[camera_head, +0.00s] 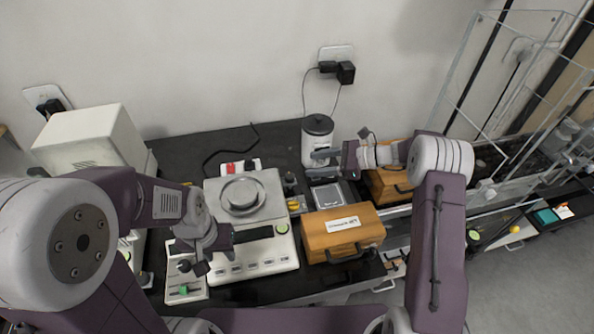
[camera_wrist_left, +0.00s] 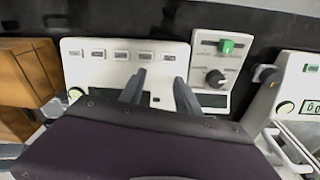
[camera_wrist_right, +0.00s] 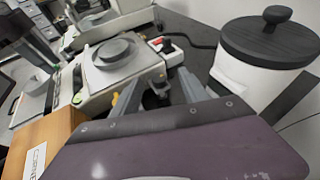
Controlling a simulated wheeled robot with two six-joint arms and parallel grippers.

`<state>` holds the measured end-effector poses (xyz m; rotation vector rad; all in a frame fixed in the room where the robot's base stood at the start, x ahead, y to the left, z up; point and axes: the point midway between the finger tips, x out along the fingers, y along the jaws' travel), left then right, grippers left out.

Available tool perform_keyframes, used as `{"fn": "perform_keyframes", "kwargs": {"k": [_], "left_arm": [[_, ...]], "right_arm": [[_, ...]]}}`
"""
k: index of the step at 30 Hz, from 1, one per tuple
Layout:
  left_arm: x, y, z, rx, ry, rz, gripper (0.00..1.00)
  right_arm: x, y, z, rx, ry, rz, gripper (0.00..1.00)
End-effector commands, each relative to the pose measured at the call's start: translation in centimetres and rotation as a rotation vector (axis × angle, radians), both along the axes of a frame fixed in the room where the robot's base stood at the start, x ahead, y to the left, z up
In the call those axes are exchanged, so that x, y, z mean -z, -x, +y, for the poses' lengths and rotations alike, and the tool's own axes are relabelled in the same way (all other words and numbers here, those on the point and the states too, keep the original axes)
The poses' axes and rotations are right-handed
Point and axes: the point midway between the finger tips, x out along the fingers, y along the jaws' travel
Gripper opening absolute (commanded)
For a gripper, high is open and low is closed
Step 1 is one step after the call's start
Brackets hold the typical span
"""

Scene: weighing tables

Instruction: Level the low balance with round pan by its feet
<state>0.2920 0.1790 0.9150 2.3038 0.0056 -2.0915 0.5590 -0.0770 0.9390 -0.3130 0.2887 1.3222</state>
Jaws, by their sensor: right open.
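The low balance with a round pan (camera_head: 271,190) stands in the middle of the dark table. Its round pan (camera_head: 243,195) is on top, and a green round spot (camera_head: 282,228) shows at its front right corner. My left gripper (camera_head: 268,234) is over the balance's front panel; in the left wrist view its fingers (camera_wrist_left: 160,80) are apart and empty above the button row (camera_wrist_left: 120,55). My right gripper (camera_head: 318,163) is open behind and right of the balance. In the right wrist view a small dark part (camera_wrist_right: 154,97) shows between its fingers (camera_wrist_right: 160,75); contact cannot be told. The balance's feet are not clearly visible.
A wooden box (camera_head: 340,240) stands right of the balance, with a lidded jar (camera_head: 317,138) behind. A small control unit (camera_head: 186,284) with a green slider is at the front left. A taller white instrument (camera_head: 92,140) stands left. Cables run along the back.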

Motion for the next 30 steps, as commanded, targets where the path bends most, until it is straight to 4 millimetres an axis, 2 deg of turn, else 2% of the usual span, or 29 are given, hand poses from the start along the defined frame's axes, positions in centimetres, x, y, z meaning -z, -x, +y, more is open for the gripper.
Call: {"fn": "perform_keyframes", "kwargs": {"k": [1,3,8,11,21,25,30], "left_arm": [[0.1,0.0,0.0,0.000,0.000,0.000,0.39],[0.2,0.0,0.0,0.000,0.000,0.000,0.39],[0.2,0.0,0.0,0.000,0.000,0.000,0.39],[0.1,0.0,0.0,0.000,0.000,0.000,0.39],[-0.4,0.0,0.0,0.000,0.000,0.000,0.39],[-0.5,0.0,0.0,0.000,0.000,0.000,0.39],[-0.5,0.0,0.0,0.000,0.000,0.000,0.39]], "right_arm": [[1.8,0.3,-0.6,0.014,-0.008,0.035,0.52],[3.1,0.6,-1.2,0.026,-0.014,0.062,0.52],[3.4,0.6,-1.5,0.036,-0.014,0.066,0.52],[3.8,0.5,-0.5,0.032,-0.014,0.068,0.52],[6.3,-1.0,5.4,0.032,-0.012,0.067,0.52],[6.7,-1.3,6.4,0.033,-0.011,0.066,0.52],[6.8,-1.4,6.5,0.034,-0.011,0.065,0.52]]}}
